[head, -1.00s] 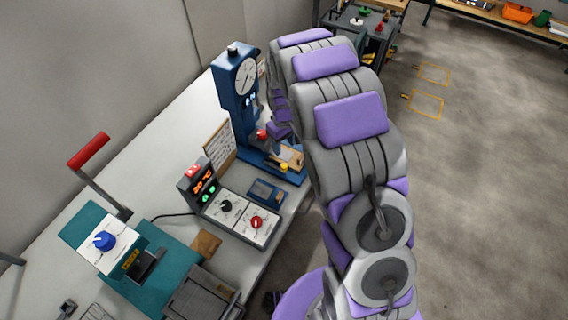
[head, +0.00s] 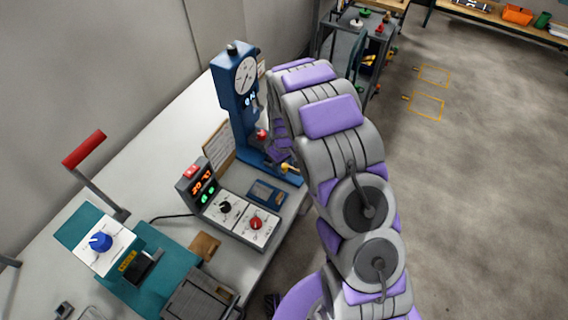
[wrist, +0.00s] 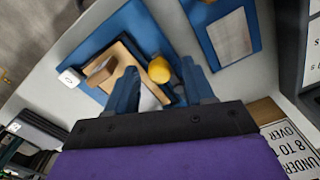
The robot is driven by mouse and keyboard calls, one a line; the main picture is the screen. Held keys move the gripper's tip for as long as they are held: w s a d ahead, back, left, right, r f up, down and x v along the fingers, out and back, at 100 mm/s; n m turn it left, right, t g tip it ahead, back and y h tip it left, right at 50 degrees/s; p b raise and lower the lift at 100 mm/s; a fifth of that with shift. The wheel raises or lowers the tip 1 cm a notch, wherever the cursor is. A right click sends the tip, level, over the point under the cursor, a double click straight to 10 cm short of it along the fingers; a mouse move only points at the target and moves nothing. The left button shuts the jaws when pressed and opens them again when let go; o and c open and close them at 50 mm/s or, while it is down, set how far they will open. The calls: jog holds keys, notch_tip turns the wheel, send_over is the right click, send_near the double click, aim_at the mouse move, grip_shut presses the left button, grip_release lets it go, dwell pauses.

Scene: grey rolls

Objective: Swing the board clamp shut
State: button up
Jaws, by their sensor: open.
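The board clamp's yellow ball knob (wrist: 159,69) shows in the wrist view over a tan board (wrist: 118,75) in a blue fixture (wrist: 90,55). The knob also shows in the head view (head: 284,168), at the foot of a blue press-like stand with a dial. My gripper (wrist: 162,88) is open, its two blue fingers on either side of the knob in the picture. I cannot tell whether they touch it. The clamp's arm is mostly hidden by the fingers and the knob. In the head view my arm covers part of the fixture.
The blue dial stand (head: 238,100) rises beside the fixture. A control box with red and green digits (head: 203,187) and a blue meter (head: 266,193) lie nearer. A lever with a red handle (head: 84,149) stands at the left. Open floor lies to the right.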

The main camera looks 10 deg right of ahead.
jog(key=shift+c, duration=0.5)
grip_shut()
jog(key=m+p, duration=0.1)
jog(key=m, duration=0.1)
jog(key=s+a+m, duration=0.1)
jog(key=shift+s+r+m+p, duration=0.1)
jog(key=shift+m+p, duration=0.3)
jog(key=m, duration=0.1)
jog(key=a+m+p, duration=0.1)
jog(key=m, duration=0.1)
jog(key=shift+s+a+m, duration=0.3)
jog(key=shift+s, duration=0.1)
jog(key=m, duration=0.1)
jog(key=a+m+p, duration=0.1)
jog(key=m, duration=0.1)
jog(key=shift+s+a+m, duration=0.1)
jog(key=shift+a+m, duration=0.2)
jog(key=shift+w+a+m, duration=0.15)
jog(key=shift+a+m, duration=0.3)
jog(key=shift+m, duration=0.55)
jog(key=shift+w+a+m, duration=0.1)
jog(key=shift+a+m, duration=0.35)
jog(key=shift+m, duration=0.55)
